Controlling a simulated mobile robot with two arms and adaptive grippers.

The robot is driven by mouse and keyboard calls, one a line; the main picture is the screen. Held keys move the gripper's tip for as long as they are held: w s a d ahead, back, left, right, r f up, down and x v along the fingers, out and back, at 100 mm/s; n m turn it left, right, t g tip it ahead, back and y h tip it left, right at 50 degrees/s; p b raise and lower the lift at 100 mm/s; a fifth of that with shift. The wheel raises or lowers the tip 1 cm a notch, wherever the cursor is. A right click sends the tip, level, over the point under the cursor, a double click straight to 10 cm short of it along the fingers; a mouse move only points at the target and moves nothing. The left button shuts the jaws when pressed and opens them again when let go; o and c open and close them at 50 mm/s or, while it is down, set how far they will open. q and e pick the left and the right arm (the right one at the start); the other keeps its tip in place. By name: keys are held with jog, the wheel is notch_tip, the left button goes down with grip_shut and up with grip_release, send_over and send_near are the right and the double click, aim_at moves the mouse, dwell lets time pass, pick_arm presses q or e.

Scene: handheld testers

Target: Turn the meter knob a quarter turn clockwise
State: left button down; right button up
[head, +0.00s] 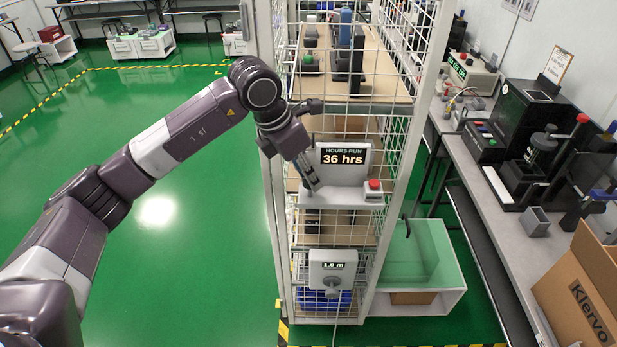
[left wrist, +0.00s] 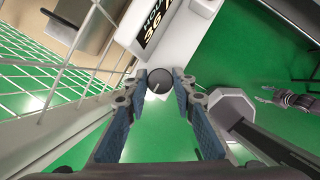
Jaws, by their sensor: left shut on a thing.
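The grey meter (head: 344,163) hangs on the wire-mesh rack, with a display reading "HOURS RUN 36 hrs"; part of it shows at the top of the left wrist view (left wrist: 186,28). Its dark round knob (left wrist: 158,80) has a pale line on its face. In the left wrist view the knob is between the fingertips of my left gripper (left wrist: 160,82), which is shut on it. In the head view my left gripper (head: 313,184) points down at the meter's left side and hides the knob. A grey jointed part (left wrist: 288,97) at the wrist view's right may be my right gripper; its state is unclear.
A red button box (head: 373,190) sits at the meter's right end. Below hangs a second box (head: 332,268) reading "1.0 m", with a grey knob. The white mesh (head: 283,200) is close by. A bench (head: 470,165) stands right; the green floor at left is clear.

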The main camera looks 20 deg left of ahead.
pick_arm(q)
jog(key=c, duration=1.6)
grip_release()
jog(key=v, duration=1.2)
jog(key=shift+a, duration=0.1)
